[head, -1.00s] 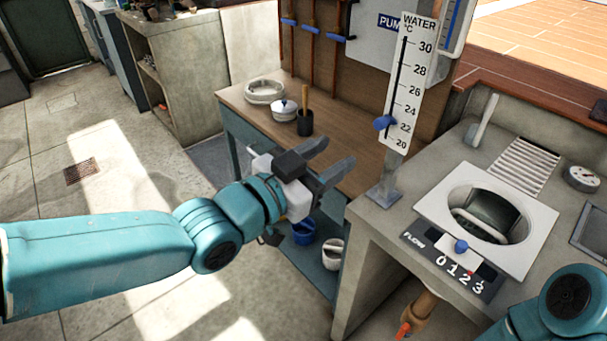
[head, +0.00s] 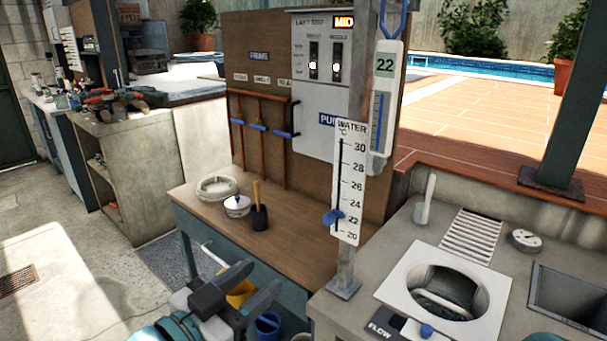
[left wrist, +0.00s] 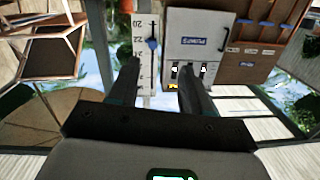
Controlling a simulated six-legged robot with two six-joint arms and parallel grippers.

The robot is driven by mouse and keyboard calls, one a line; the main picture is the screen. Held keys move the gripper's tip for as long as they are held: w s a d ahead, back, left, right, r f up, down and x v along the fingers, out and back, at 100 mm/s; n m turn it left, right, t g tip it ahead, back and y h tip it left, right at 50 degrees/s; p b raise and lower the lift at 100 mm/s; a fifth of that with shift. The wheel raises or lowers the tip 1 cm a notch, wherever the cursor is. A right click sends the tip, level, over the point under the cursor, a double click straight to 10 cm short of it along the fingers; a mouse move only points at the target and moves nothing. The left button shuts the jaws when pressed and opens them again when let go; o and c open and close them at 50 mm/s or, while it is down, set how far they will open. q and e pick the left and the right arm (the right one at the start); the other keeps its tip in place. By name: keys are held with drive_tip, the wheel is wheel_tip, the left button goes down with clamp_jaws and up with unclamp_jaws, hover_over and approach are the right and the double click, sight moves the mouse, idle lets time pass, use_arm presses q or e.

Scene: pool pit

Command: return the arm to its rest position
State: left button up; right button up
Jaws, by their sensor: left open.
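My left arm comes in low from the left in the head view, mostly cut off by the bottom edge. Its left gripper (head: 264,277) has its two dark fingers apart with nothing between them. It is in front of the wooden bench (head: 290,240), low by its near edge. In the left wrist view the same open gripper (left wrist: 158,68) points toward the water temperature gauge (left wrist: 146,45) and the pump panel (left wrist: 199,42), which appear upside down. My right gripper is not in view.
The temperature gauge post (head: 345,265) stands just right of my gripper. A stone counter (head: 360,310) with a skimmer opening (head: 480,285) is at the right. A white ring (head: 216,187), a lidded pot (head: 237,206) and a black cup (head: 259,217) stand on the bench. Floor at left is clear.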

use_arm(q)
wheel_tip(320, 180, down, 23)
drive_tip(key=w+a+n+g+y+p, duration=0.1)
drive_tip(key=n+g+y+p, duration=0.3)
drive_tip(key=n+g+p, duration=0.15)
drive_tip(key=s+f+n+g+y+p, duration=0.1)
drive_tip(key=s+f+n+g, duration=0.3)
drive_tip(key=s+f, duration=1.3)
drive_tip(key=a+g, duration=0.1)
drive_tip(key=g, duration=0.3)
drive_tip(key=shift+f+g, duration=0.3)
drive_tip(key=shift+g, duration=0.05)
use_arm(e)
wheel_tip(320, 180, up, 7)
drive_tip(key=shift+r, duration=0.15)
use_arm(q)
drive_tip(key=shift+n, duration=0.25)
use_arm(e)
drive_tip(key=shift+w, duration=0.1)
use_arm(q)
drive_tip(key=shift+c, duration=0.5)
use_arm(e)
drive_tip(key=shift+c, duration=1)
